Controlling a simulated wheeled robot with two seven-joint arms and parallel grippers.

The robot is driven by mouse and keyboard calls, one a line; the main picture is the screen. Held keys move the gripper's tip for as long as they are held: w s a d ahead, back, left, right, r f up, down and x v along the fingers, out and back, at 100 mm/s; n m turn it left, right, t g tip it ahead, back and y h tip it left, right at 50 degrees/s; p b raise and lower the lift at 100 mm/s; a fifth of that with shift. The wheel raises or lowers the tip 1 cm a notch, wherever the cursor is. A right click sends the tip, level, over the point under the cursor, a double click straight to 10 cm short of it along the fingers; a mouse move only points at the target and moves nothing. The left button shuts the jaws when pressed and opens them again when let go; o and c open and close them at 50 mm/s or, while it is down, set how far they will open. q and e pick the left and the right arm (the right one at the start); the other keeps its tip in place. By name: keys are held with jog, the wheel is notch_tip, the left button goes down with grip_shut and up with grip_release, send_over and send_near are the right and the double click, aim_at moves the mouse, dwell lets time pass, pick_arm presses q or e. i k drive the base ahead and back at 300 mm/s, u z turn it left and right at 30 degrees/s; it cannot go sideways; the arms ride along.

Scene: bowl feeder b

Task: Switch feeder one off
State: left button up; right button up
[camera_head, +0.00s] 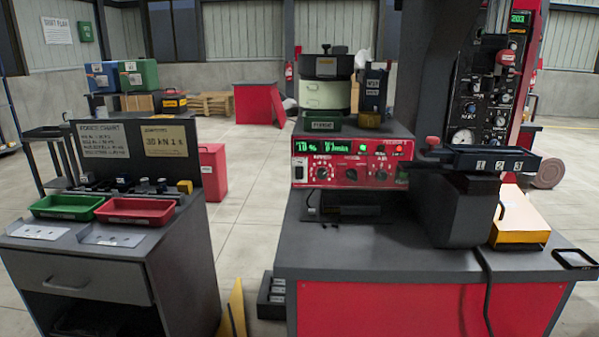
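A red control panel (350,162) faces me on the grey-topped bench. Below are several knobs, with labels like SPEED and AIR. A pale rocker switch (299,170) sits at the panel's left end; its position is too small to tell. A black and cream round bowl unit (325,90) stands behind the panel. I cannot read a mark naming feeder one. Neither of my grippers is in view.
A dark machine column (430,80) rises right of the panel. A black tray marked 1 2 3 (484,160) juts out there. A grey cabinet (150,270) with green and red trays stands left, with floor between.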

aim_at(298, 170)
jog(key=k, duration=0.55)
jog(key=z, duration=0.75)
jog(key=i, duration=1.5)
jog(key=u, duration=0.8)
